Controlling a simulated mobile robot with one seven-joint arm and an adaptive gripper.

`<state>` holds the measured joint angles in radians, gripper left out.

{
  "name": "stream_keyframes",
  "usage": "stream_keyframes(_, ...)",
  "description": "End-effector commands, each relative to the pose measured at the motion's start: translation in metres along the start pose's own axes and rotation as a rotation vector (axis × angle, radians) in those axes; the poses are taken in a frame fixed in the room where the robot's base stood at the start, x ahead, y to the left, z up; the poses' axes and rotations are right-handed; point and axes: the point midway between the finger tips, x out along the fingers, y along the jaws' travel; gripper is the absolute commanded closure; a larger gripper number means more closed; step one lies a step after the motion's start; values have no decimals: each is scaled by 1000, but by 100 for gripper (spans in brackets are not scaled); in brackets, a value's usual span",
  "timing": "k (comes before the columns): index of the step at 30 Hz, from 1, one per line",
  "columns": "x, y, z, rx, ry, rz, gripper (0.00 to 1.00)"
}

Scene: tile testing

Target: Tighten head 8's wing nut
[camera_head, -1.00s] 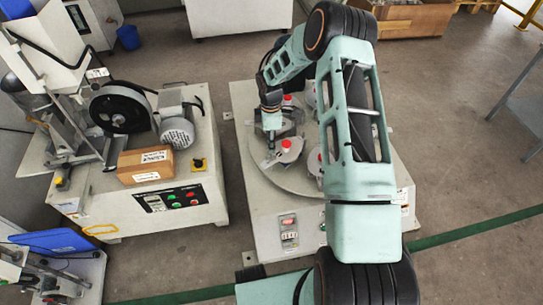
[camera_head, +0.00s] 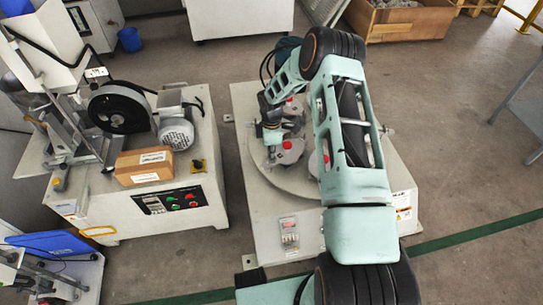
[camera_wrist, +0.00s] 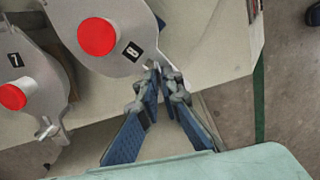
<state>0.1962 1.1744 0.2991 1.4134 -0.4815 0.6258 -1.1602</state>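Head 8 is a grey plate with a red knob (camera_wrist: 97,36) and a black "8" label (camera_wrist: 132,51), at the top of the wrist view. Its small metal wing nut (camera_wrist: 154,67) seems to be at the plate's lower right end, partly hidden by the fingertips. My gripper (camera_wrist: 163,88) is at this end, its two blue-padded fingers close together with a narrow gap between them. I cannot tell whether they touch the nut. In the head view my gripper (camera_head: 271,138) is low over the left side of the round table (camera_head: 270,178), beside a red-knobbed head (camera_head: 288,147).
Head 7 (camera_wrist: 40,75), with its own red knob and wing nut (camera_wrist: 46,130), is left of head 8. My arm covers the right part of the round table. A grinding machine (camera_head: 150,205) with a cardboard box (camera_head: 144,166) on it stands to the left.

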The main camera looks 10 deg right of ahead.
Motion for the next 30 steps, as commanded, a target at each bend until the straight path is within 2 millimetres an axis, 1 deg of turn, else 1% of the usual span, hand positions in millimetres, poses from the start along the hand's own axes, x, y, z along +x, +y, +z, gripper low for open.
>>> stream_keyframes(11,0,0,0,14,0,0,100)
stream_keyframes(16,0,0,0,71,-1,0,100)
stream_keyframes(23,1,0,0,233,-2,1,100)
stream_keyframes(30,1,0,0,459,-2,0,100)
